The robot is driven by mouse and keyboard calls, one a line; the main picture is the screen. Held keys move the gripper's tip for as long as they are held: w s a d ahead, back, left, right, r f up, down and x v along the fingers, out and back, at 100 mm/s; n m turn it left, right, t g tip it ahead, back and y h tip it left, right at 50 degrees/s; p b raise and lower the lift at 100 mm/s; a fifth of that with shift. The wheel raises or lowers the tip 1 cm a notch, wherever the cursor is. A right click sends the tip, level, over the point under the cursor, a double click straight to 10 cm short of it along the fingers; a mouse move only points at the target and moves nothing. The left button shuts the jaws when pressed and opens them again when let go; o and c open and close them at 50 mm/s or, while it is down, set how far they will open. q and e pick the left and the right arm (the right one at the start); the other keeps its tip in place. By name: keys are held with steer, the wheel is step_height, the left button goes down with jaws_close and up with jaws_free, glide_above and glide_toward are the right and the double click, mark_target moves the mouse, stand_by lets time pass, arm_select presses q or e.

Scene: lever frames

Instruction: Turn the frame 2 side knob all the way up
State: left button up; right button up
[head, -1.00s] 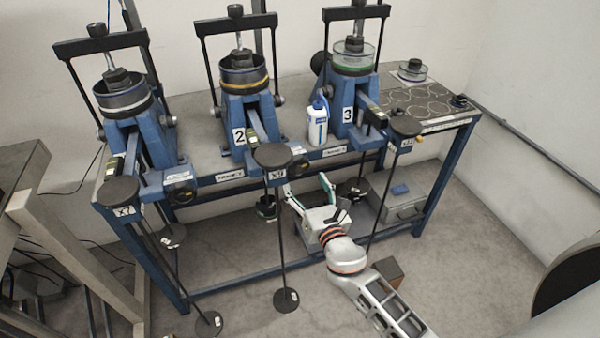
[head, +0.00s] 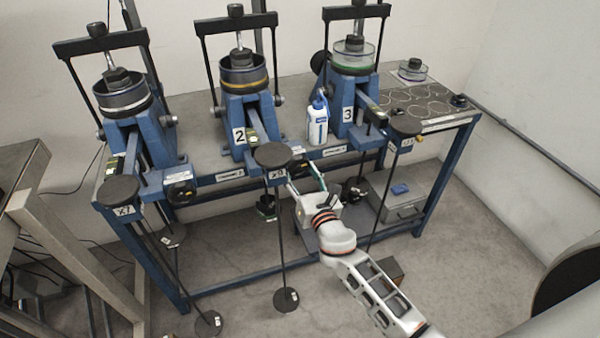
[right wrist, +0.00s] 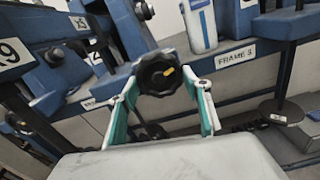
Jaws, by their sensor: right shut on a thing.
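Frame 2 (head: 243,100) is the middle blue lever frame on the bench, with a "2" plate on its front. Its side knob (head: 300,166) is on the bench's front rail, right of the hanging disc marked X9. The fingertips are partly hidden behind the knob. My left gripper is not in view.
A hanging disc (head: 273,156) on a rod is close left of my right gripper. A white bottle (head: 318,122) stands on the bench behind. Frame 3 (head: 352,95) stands to the right. A grey box (head: 400,203) is on the lower shelf. Floor at right is clear.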

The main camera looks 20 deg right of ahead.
steer(key=shift+m, duration=0.6)
steer(key=o, duration=1.1)
steer(key=shift+s, duration=0.1)
steer(key=s, duration=1.1)
steer(key=shift+s+d, duration=0.2)
steer(key=shift+s, duration=0.2)
